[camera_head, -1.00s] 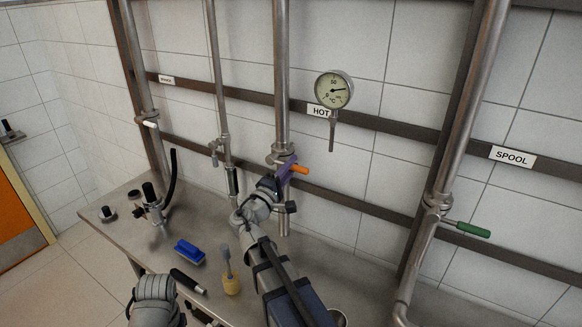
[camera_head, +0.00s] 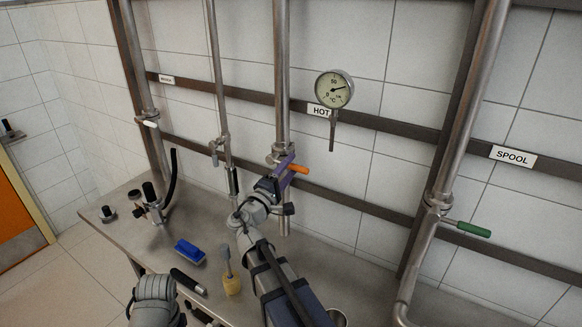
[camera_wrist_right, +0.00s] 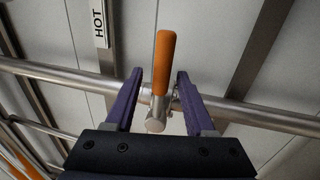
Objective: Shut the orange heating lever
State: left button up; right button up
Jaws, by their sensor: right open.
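The orange heating lever (camera_head: 299,169) sits on a valve of the vertical steel pipe marked HOT. My right gripper (camera_head: 286,172) is at this valve, with purple fingers. In the right wrist view, the orange lever handle (camera_wrist_right: 164,62) shows between the two spread fingers of the right gripper (camera_wrist_right: 160,74). A gap shows on both sides of the lever, so the gripper is open and holds nothing. In the head view the fingers partly hide the valve.
A dial gauge (camera_head: 334,89) hangs right of the HOT pipe. A green-handled valve (camera_head: 473,229) is on the SPOOL pipe at right. On the steel table (camera_head: 120,233) lie a blue brush (camera_head: 189,251) and a yellow-based tool (camera_head: 231,285). Dark horizontal rails cross the tiled wall.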

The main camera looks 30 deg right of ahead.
jog(key=b+v, duration=0.1)
jog(key=v, duration=0.6)
dwell(0.3)
jog(key=s+a+f+m+g+y, duration=0.2)
jog(key=s+a+f+g+y, duration=0.15)
jog(key=f, duration=0.55)
jog(key=s+a+f+m+g+y, duration=0.1)
jog(key=s+a+f+g+y, duration=0.3)
jog(key=f, duration=0.6)
jog(key=s+a+f+g+y, duration=0.1)
jog(key=s+a+f+y, duration=0.2)
jog(key=a, duration=0.5)
jog(key=s+a+f+g+y, duration=0.2)
jog(key=s+a+f+y, duration=0.2)
jog(key=s+a, duration=0.3)
jog(key=shift+a+n+y, duration=0.3)
jog(key=shift+a+y, duration=0.5)
jog(key=shift+y, duration=0.05)
